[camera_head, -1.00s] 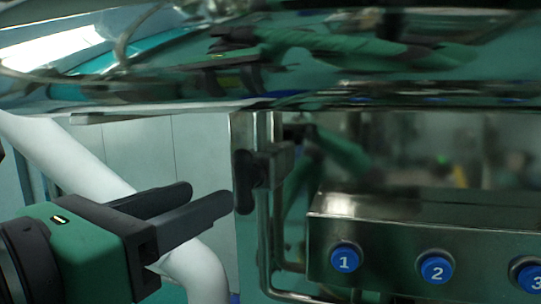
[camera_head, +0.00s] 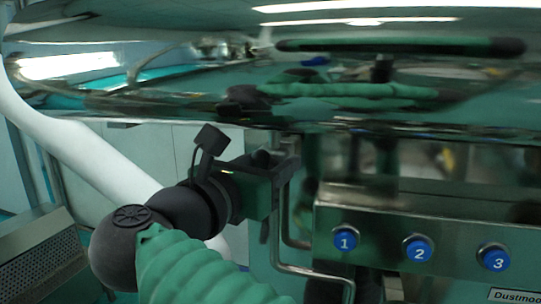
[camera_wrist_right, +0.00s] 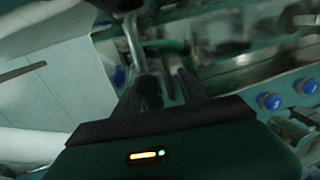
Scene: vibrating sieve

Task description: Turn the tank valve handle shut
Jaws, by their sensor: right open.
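The tank valve (camera_head: 287,149) is a grey block on a metal pipe under the shiny tank, right of centre in the head view. Its dark handle is mostly hidden there behind my right gripper (camera_head: 272,168). In the right wrist view, a dark upright piece that looks like the handle (camera_wrist_right: 149,92) stands between the fingers of my right gripper (camera_wrist_right: 160,88). The fingers are apart, one on each side of it. I cannot tell whether either touches it. My left gripper is not in view.
A steel control box (camera_head: 380,215) with blue numbered buttons sits right of the valve. The tank's glossy underside (camera_head: 200,115) hangs just above my gripper and mirrors my arm. A thick white tube (camera_head: 85,155) slopes down on the left. A perforated metal box (camera_head: 40,260) stands lower left.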

